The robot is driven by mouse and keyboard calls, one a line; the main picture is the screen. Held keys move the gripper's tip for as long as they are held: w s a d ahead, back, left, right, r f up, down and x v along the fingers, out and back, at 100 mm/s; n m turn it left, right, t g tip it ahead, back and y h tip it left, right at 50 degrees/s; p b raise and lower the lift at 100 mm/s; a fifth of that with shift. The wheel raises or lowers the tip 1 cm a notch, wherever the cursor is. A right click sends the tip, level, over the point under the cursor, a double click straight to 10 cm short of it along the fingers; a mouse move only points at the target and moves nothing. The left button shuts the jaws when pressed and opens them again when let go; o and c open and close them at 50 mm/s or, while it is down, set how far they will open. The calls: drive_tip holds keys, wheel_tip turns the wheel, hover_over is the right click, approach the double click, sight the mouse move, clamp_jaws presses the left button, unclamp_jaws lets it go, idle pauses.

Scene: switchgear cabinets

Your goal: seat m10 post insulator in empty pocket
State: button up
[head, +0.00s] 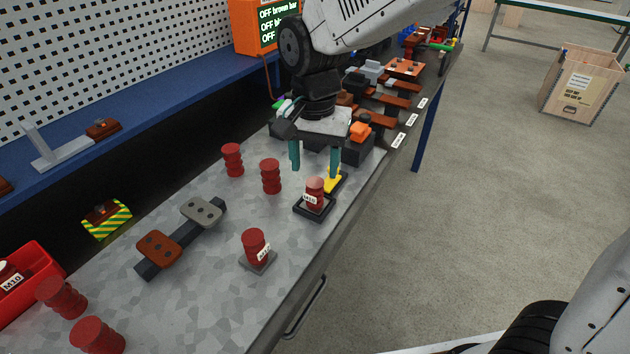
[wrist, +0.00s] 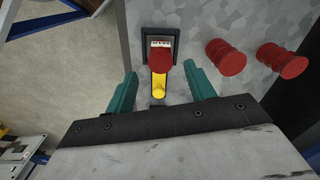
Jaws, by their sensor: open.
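A dark red ribbed post insulator (head: 314,193) with a white label stands in a square black holder (head: 301,211); the label is too small to read surely. In the wrist view the insulator (wrist: 160,58) shows from above, inside the dark square frame (wrist: 143,36). My gripper (head: 315,162) is open, its two teal fingers apart and empty, just behind and above this insulator. In the wrist view the fingertips (wrist: 160,76) lie either side of a yellow piece (wrist: 158,84) beside the holder. No empty pocket can be made out clearly.
Another labelled insulator (head: 253,243) stands on a grey plate. Unlabelled red insulators (head: 232,160) (head: 270,176) stand behind. A dark bar (head: 190,243) carries brown and grey blocks. Crowded parts lie beyond my gripper.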

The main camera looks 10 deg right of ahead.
sight(318, 184)
wheel_tip(318, 184, up, 4)
drive_tip(key=shift+r, duration=0.15)
drive_tip(key=s+d+r+n, duration=0.1)
drive_tip(key=s+d+r, duration=0.1)
drive_tip(key=s+d, duration=0.35)
drive_tip(key=s+d+r+n, duration=0.1)
drive_tip(key=s+d+r, duration=0.15)
drive_tip(key=d, duration=0.55)
drive_tip(key=s+d+f+n+t, duration=0.1)
drive_tip(key=s+d+f+n, duration=0.1)
drive_tip(key=s+d, duration=0.5)
drive_tip(key=s, duration=0.4)
drive_tip(key=shift+s+d+f+n, duration=0.15)
drive_tip(key=shift+s+d+n, duration=0.05)
drive_tip(key=shift+s+n, duration=0.1)
drive_tip(key=shift+w, duration=0.1)
